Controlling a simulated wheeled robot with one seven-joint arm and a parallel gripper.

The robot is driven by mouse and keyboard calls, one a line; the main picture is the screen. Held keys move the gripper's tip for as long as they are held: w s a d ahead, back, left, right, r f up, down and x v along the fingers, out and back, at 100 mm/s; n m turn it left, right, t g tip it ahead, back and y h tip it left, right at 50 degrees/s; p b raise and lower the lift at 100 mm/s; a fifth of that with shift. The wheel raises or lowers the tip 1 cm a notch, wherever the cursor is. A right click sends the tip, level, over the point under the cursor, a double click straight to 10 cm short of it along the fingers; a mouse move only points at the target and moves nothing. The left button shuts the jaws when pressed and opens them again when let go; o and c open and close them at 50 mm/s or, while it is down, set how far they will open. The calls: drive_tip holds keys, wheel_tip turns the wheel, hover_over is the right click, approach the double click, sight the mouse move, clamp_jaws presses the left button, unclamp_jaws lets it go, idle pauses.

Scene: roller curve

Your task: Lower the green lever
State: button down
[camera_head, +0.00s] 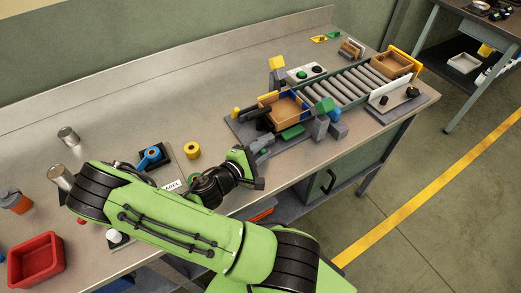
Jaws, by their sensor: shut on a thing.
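A green lever (293,132) shows as a short green bar at the front edge of the roller line, beside a wooden box. My gripper (266,142) is just left of it, reaching in from the left. Its jaws are shut on the lever's near end, though the contact is small and partly hidden by the gripper.
The roller conveyor (340,86) runs behind the lever, with a wooden box (284,108) at its near end and another box (391,64) at the far end. A yellow ring (192,151) and a blue-handled part (151,155) lie left.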

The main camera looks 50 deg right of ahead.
drive_tip(key=c, duration=1)
unclamp_jaws()
drive_tip(key=shift+c, duration=0.2)
drive_tip(key=p+v, duration=0.1)
drive_tip(key=v, duration=1.5)
drive_tip(key=shift+w+p, duration=0.1)
drive_tip(key=shift+p, duration=0.2)
drive_tip(key=shift+d, duration=0.1)
